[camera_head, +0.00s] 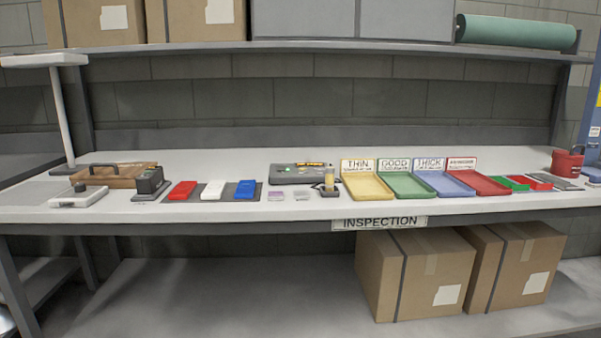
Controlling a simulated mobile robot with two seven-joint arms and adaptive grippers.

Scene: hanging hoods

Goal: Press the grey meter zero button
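A flat dark grey device (291,181) lies on the inspection bench, a little right of the middle. A small green spot (279,170) shows on its left part and a yellow-orange strip on its back edge. It may be the grey meter, but I cannot read any label on it. A light grey box (77,199) with a dark knob (80,187) sits at the left of the bench. I cannot tell which small feature is the zero button. Neither of my grippers is in view.
Red, white and blue blocks (213,190) lie on a dark mat. A black stand (150,182) and wooden case (122,174) are left. A small yellow-topped item (329,181) stands before the grey device. Labelled trays (407,186) fill the right. A shelf (320,47) hangs above.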

